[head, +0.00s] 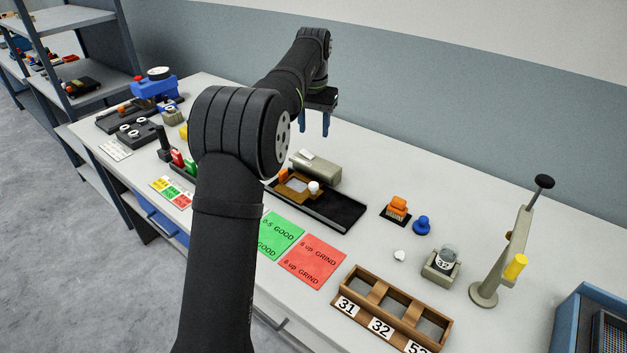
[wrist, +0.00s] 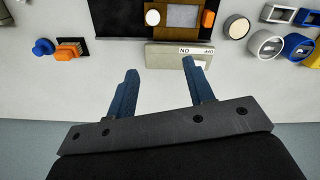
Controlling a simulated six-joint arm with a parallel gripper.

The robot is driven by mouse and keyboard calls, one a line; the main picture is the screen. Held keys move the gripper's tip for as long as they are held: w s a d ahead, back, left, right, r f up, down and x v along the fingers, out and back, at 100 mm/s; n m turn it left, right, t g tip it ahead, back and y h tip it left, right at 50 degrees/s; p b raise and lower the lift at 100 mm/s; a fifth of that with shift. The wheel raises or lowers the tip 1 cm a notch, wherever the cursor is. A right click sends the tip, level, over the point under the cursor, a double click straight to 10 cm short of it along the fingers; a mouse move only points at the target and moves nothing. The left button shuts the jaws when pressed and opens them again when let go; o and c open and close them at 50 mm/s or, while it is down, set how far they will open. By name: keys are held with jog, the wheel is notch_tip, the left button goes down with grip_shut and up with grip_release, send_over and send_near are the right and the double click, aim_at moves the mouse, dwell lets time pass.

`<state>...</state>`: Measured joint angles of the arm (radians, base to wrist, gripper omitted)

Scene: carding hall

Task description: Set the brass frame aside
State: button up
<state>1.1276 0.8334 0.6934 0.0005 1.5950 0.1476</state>
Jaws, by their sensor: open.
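The brass frame (head: 290,193) lies on a black tray (head: 335,208) in the middle of the table, with a white knob (head: 314,187) on its right and an orange block (head: 283,174) at its left end. In the wrist view the brass frame (wrist: 188,33) is at the top, around a grey window. My gripper (head: 316,127) is open and empty, raised behind the tray. In the wrist view its blue fingers (wrist: 160,68) point toward a grey-green block and the frame beyond it, apart from both.
The grey-green block (head: 318,170) with a white label stands right behind the frame. Green (head: 280,236) and red (head: 309,260) cards lie in front. To the right are an orange brush (head: 398,206), a blue knob (head: 421,225), a wooden rack (head: 392,310) and a tall stand (head: 510,250).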

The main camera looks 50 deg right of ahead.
jog(key=s+a, duration=0.1)
jog(key=a, duration=0.1)
send_near(314, 183)
notch_tip(314, 183, down, 8)
jog(key=shift+f, duration=0.25)
grip_shut()
dwell(0.3)
